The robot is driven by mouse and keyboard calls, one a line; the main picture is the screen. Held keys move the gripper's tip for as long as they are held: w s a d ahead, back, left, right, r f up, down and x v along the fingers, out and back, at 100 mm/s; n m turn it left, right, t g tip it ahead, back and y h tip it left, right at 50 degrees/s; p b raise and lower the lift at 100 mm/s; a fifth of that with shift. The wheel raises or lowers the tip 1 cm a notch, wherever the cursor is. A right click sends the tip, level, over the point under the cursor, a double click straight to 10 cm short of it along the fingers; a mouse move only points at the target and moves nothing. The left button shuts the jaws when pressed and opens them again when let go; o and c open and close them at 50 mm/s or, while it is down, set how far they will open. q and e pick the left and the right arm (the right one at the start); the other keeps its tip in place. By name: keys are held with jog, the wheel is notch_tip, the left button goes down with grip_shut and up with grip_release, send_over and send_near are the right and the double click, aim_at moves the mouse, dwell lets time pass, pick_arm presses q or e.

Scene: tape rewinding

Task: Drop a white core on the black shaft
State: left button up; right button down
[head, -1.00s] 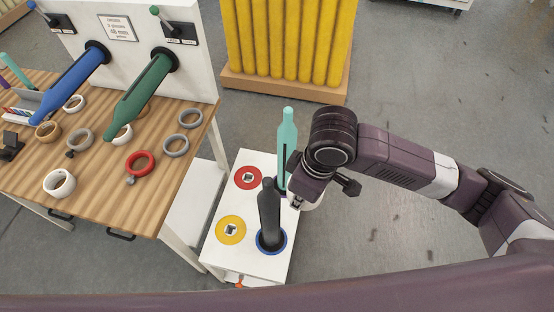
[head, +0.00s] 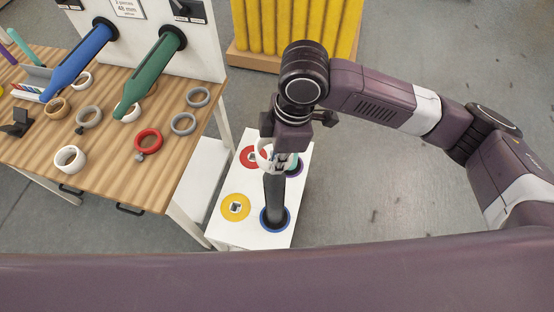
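The black shaft (head: 274,200) stands upright on a blue disc (head: 264,225) at the front right of a low white stand. My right gripper (head: 279,163) points down over the shaft's upper end and hides its tip. A white core (head: 262,153) shows as a curved rim at the left of the fingers, which appear shut on it. It is near the shaft's top; I cannot tell whether it is around it. Another white core (head: 58,160) lies on the wooden bench. My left gripper is not in view.
The white stand (head: 245,234) also bears a yellow disc (head: 236,194), a red disc and a purple disc. A teal shaft (head: 292,161) is mostly hidden behind my gripper. The wooden bench (head: 110,180) at left holds several rings below blue and green shafts. Open floor lies right.

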notch_tip(320, 180, down, 3)
jog(key=b, duration=0.3)
jog(key=shift+f, duration=0.5)
notch_tip(320, 180, down, 6)
jog(key=shift+r+b, duration=0.15)
jog(key=shift+b, duration=0.75)
jog(key=c, duration=2.1)
grip_release()
jog(key=r, duration=0.4)
jog(key=d+r, duration=0.1)
jog(key=r, duration=0.7)
jog(key=shift+d, duration=0.4)
